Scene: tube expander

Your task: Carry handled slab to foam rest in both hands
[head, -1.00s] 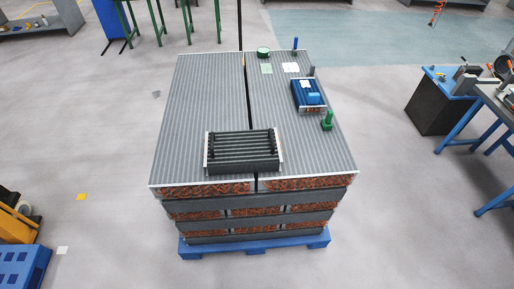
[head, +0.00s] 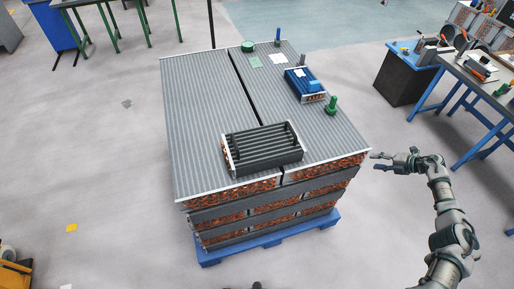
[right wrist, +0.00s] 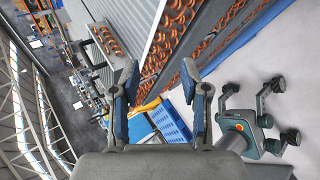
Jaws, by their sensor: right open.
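The dark ribbed slab (head: 262,147) lies flat near the front edge of a large grey ribbed stack top (head: 205,120). Pale end plates show at its two ends. My right gripper (head: 377,161) is open and empty, just right of the stack's front right corner and apart from the slab. Its spread fingers also show in the right wrist view (right wrist: 160,72), with copper tube bends beyond them. I cannot tell which thing is the foam rest.
A blue-topped unit (head: 305,84) and a green peg (head: 331,106) stand on the stack top's right side. The stack sits on a blue pallet (head: 265,243). Blue-framed workbenches (head: 480,95) stand to the right. Grey floor around the stack is largely clear.

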